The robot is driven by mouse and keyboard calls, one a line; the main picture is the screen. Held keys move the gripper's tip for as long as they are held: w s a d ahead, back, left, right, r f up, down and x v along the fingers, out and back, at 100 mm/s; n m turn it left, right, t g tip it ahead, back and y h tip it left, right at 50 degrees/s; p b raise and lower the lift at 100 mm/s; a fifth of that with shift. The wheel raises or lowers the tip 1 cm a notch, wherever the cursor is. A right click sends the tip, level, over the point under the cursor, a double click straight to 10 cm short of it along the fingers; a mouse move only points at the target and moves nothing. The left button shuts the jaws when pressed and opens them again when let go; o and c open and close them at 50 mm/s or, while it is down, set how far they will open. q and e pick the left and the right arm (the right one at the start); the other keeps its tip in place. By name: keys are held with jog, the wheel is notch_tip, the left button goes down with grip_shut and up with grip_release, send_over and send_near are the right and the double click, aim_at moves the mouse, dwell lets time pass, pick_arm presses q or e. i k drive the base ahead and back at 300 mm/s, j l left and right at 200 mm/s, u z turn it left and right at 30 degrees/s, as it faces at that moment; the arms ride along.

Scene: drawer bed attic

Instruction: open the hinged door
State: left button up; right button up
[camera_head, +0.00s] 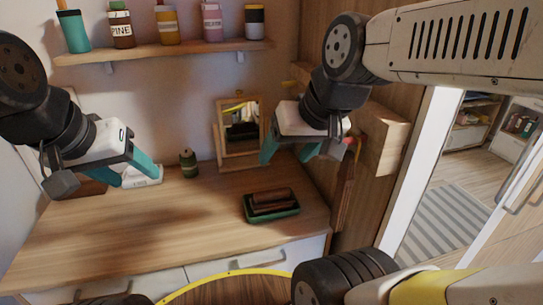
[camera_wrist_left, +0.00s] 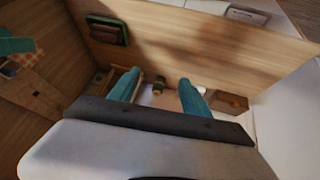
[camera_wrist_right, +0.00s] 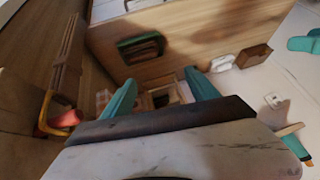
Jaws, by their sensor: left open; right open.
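I cannot tell for sure which door the task means. A white panel with a long handle (camera_head: 518,192) stands at the right edge of the head view, beyond a white-framed opening. White fronts (camera_head: 235,262) with a bar handle lie under the wooden counter. My left gripper (camera_head: 132,168) is open and empty above the counter's left part; its teal fingers also show in the left wrist view (camera_wrist_left: 157,84). My right gripper (camera_head: 287,155) is open and empty in front of the small framed mirror (camera_head: 241,122), apart from both fronts and panel; its fingers show in the right wrist view (camera_wrist_right: 160,82).
The wooden counter (camera_head: 120,225) holds a green tray (camera_head: 272,214) with brown items and a small dark green bottle (camera_head: 188,162). A shelf (camera_head: 160,50) with several containers is above. A wooden block (camera_head: 385,140) juts from the wall right of my right gripper.

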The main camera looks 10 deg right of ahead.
aim_at(470, 155)
jog(key=z, duration=0.5)
jog(key=k+l+z, duration=0.1)
jog(key=z, duration=0.35)
jog(key=l+z, duration=0.15)
jog(key=z, duration=0.35)
jog(key=k+l+z, duration=0.1)
jog(key=z, duration=0.4)
jog(key=i+u, duration=0.1)
jog(key=u, duration=0.15)
jog(key=i+u, duration=0.15)
jog(key=u, duration=0.15)
jog(key=i+j+u, duration=0.2)
jog(key=i, duration=0.05)
